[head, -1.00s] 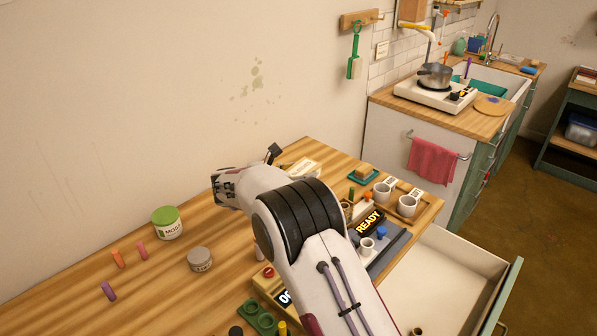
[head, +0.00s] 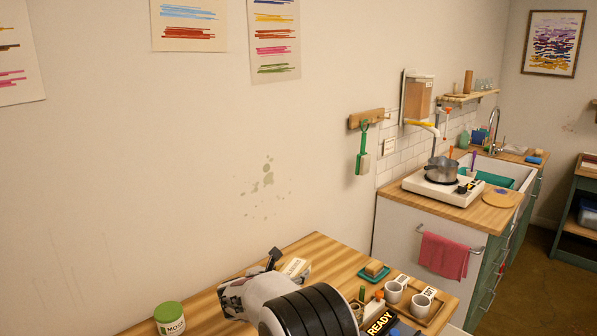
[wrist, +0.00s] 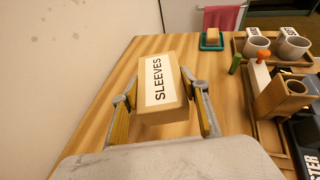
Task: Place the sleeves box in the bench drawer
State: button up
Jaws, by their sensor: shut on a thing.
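The sleeves box (wrist: 160,84) is a tan carton with a white label reading SLEEVES, seen in the wrist view. My gripper (wrist: 160,105) has its two fingers on either side of the box and is shut on it. Whether the box touches the table below is hard to tell. In the head view the box (head: 296,267) shows as a small pale shape beyond my gripper (head: 275,258), near the back edge of the wooden bench. The bench drawer is out of both current views.
A soap-like block on a teal dish (head: 373,273), white cups (head: 393,292) on a wooden tray and a READY sign (head: 381,323) stand right of my arm. A green-lidded jar (head: 169,318) stands left. Open bench top (wrist: 112,85) lies left of the box.

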jog(key=s+a+r+n+t+y, duration=0.1)
jog(key=s+a+r+n+y, duration=0.25)
jog(key=s+a, duration=0.35)
jog(key=s+a+r+n+y, duration=0.3)
jog(key=s+a+n+y, duration=0.15)
jog(key=s, duration=0.45)
jog(key=s+r+n+g+y, duration=0.1)
jog(key=s+r+n+y, duration=0.1)
jog(key=s, duration=1)
jog(key=s+a+r+n+g+y, duration=0.1)
jog(key=s+r+n+g+y, duration=0.1)
jog(key=s+r, duration=0.5)
jog(key=s+n+y, duration=0.1)
jog(key=s+y, duration=0.1)
jog(key=s, duration=0.3)
jog(key=shift+s+a+r+y, duration=0.25)
jog(key=shift+s+r+y, duration=0.05)
jog(key=shift+s, duration=0.05)
jog(key=shift+w+d, duration=0.1)
jog(key=shift+w, duration=0.05)
dwell(0.5)
